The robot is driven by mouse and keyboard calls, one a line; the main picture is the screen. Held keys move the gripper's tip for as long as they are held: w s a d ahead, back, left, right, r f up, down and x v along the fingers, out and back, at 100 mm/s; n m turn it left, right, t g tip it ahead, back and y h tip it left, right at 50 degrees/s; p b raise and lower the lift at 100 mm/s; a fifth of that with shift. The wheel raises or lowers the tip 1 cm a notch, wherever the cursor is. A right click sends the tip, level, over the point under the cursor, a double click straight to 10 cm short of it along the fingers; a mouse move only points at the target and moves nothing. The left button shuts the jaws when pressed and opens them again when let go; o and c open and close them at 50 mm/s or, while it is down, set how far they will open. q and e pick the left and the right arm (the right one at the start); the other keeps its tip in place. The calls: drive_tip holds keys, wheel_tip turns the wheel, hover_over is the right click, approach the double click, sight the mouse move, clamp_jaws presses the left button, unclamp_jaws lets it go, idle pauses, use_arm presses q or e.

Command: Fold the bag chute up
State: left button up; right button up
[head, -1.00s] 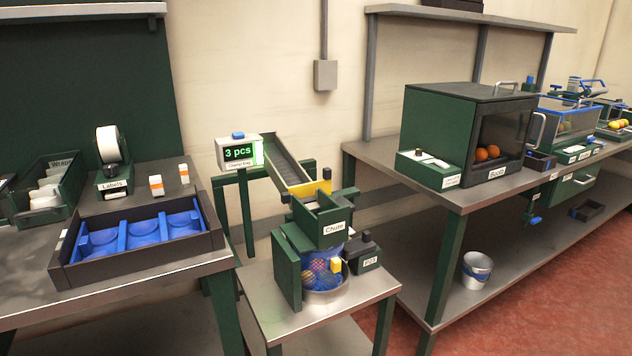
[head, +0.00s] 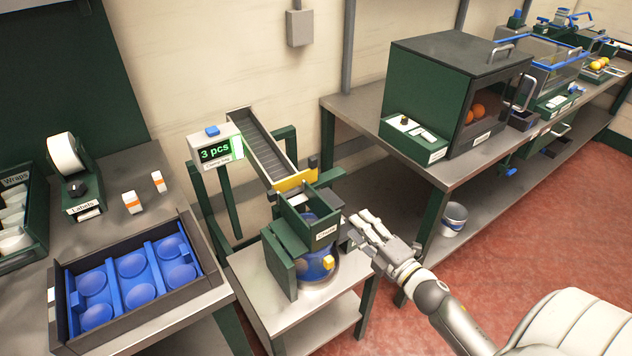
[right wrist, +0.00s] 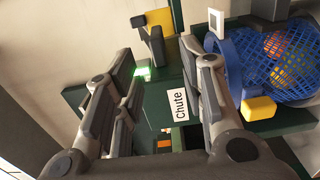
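The bag chute (head: 322,233) is a dark green open box labelled "Chute", standing on a small metal stand below a sloping ramp. In the right wrist view its green front (right wrist: 160,108) and label show between my fingers. Under it a blue net bag (head: 312,268) hangs in a round metal holder; the right wrist view shows orange fruit inside the blue mesh (right wrist: 285,65). My right gripper (head: 352,231) is just right of the chute. Its fingers (right wrist: 165,70) are apart with nothing gripped; I cannot tell whether they touch the chute. My left gripper is not in view.
The ramp (head: 262,145) and a counter display reading "3 pcs" (head: 215,153) stand behind the chute. A tray with blue cups (head: 130,285) is at left. A bench with a green booth (head: 430,95) is at right, a metal bucket (head: 453,219) below it.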

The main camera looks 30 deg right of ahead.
sight(342, 208)
drive_tip(key=w, duration=0.3)
drive_tip(key=w+p, duration=0.1)
drive_tip(key=w, duration=0.3)
drive_tip(key=w+a, duration=0.1)
drive_tip(key=w, duration=0.2)
drive_tip(key=shift+w+r, duration=0.15)
drive_tip(key=shift+w, duration=0.2)
drive_tip(key=shift+c, duration=0.4)
clamp_jaws()
